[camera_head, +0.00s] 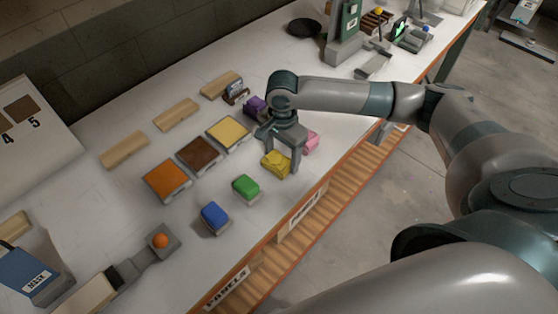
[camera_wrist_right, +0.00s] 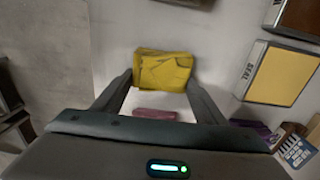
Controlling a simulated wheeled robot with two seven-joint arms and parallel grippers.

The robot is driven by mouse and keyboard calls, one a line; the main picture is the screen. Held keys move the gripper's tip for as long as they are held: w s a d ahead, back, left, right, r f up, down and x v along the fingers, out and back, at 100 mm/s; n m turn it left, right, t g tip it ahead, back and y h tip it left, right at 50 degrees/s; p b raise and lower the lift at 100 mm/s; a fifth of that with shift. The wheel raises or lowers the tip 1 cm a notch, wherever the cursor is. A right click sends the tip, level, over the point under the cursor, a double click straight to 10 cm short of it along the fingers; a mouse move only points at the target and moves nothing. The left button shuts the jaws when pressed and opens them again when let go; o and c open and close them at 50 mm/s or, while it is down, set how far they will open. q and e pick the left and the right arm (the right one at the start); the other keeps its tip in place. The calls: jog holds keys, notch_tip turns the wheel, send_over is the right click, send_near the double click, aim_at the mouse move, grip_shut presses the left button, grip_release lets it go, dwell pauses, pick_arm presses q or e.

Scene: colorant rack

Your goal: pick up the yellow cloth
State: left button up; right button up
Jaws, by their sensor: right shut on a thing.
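The yellow cloth (camera_head: 274,164) is a small folded block near the front edge of the white table, between the green cloth (camera_head: 246,186) and the pink cloth (camera_head: 311,141). My right gripper (camera_head: 283,158) reaches down over the yellow cloth from above and is shut on it. In the right wrist view the yellow cloth (camera_wrist_right: 163,70) sits between the two fingertips, and a dark pink piece (camera_wrist_right: 155,114) shows below it. I cannot tell whether the cloth touches the table. My left gripper is not in view.
A blue cloth (camera_head: 214,216) lies beyond the green one, and a purple cloth (camera_head: 255,106) lies behind my gripper. Orange (camera_head: 166,180), brown (camera_head: 199,154) and yellow (camera_head: 229,132) square trays stand behind the row. A wooden ledge (camera_head: 325,203) runs along the table's front.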

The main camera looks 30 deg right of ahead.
aim_at(281, 157)
jog(key=shift+r, duration=0.1)
jog(key=shift+r+b, duration=0.35)
jog(key=shift+r, duration=0.2)
notch_tip(281, 157, up, 2)
jog(key=shift+r+b, duration=0.2)
jog(key=shift+b, duration=0.35)
jog(key=s+d+r+b, duration=0.3)
jog(key=s+d+r, duration=0.3)
jog(key=d, duration=0.3)
jog(key=shift+s+d+r, duration=0.25)
jog(key=shift+d+r, duration=0.1)
jog(key=shift+r, duration=0.3)
jog(key=o, duration=0.4)
jog(key=c, duration=0.3)
